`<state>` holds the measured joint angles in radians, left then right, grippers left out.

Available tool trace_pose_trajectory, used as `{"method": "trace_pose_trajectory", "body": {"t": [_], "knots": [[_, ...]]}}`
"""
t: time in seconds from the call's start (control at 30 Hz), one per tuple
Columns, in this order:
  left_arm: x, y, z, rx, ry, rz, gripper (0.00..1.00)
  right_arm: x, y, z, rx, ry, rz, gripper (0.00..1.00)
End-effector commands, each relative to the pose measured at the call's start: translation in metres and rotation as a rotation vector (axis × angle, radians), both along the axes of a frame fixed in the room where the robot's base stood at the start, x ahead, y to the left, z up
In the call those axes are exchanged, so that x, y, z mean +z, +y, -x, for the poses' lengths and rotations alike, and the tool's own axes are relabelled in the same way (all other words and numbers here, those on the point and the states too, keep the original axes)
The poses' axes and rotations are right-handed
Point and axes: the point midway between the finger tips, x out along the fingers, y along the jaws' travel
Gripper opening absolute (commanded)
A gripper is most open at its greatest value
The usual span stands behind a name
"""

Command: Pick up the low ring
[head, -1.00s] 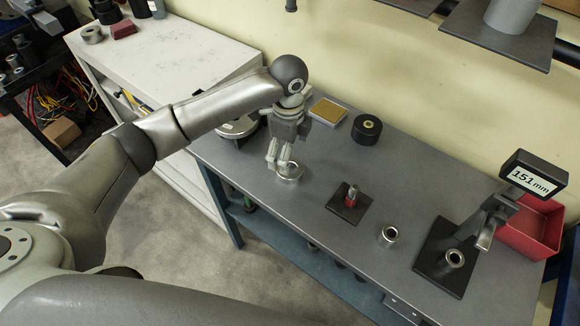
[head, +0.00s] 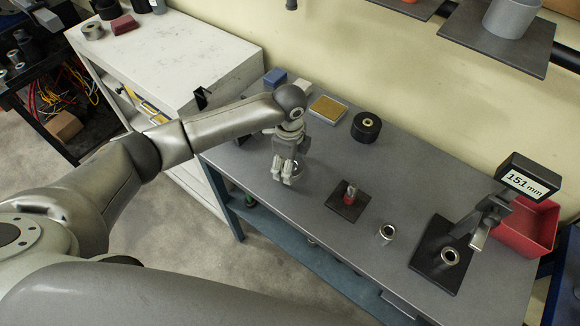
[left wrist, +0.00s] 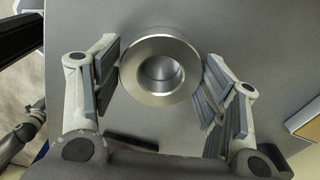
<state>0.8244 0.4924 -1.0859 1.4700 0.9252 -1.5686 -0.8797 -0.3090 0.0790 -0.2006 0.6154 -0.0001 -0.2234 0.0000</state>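A short, wide metal ring (left wrist: 142,85) with a round bore shows in the left wrist view, between the fingers of my left gripper (left wrist: 162,82). In the head view, my left gripper (head: 284,170) points down at the bench (head: 300,215), and its fingers mostly hide the ring. The fingers stand apart on either side of the ring, with the pads very close to its rim. I cannot tell whether they touch it.
A red part stands on a dark square plate (head: 333,205). Another metal ring (head: 386,234) stands on the bench, left of the gauge with the 151 mm display (head: 530,182). Behind are a black cylinder (head: 366,127), a tan pad (head: 328,109) and a red bin (head: 528,228).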

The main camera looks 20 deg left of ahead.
Motion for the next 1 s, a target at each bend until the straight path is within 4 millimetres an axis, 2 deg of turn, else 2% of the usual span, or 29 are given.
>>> {"method": "trace_pose_trajectory", "body": {"t": [0.07, 0.3, 0.73, 0.9, 1.0], "knots": [[0.0, 0.0, 0.0, 0.0, 0.0, 0.0, 0.51, 0.0, 0.0, -0.002, 0.0, -0.003, -0.001, 0.4], [0.0, 0.0, 0.0, 0.001, 0.0, 0.0, 0.2, 0.001, 0.001, -0.012, 0.0, -0.019, -0.002, 0.4], [0.008, 0.0, -0.002, 0.002, -0.005, 0.003, 0.2, -0.005, 0.0, -0.013, -0.001, -0.021, -0.002, 0.4], [0.032, 0.0, -0.001, -0.001, -0.007, 0.003, 0.2, -0.02, 0.0, -0.013, -0.001, -0.02, -0.001, 0.4], [0.047, -0.003, 0.013, -0.003, -0.005, 0.004, 0.2, -0.02, 0.0, -0.012, -0.001, -0.018, -0.001, 0.4]]}}
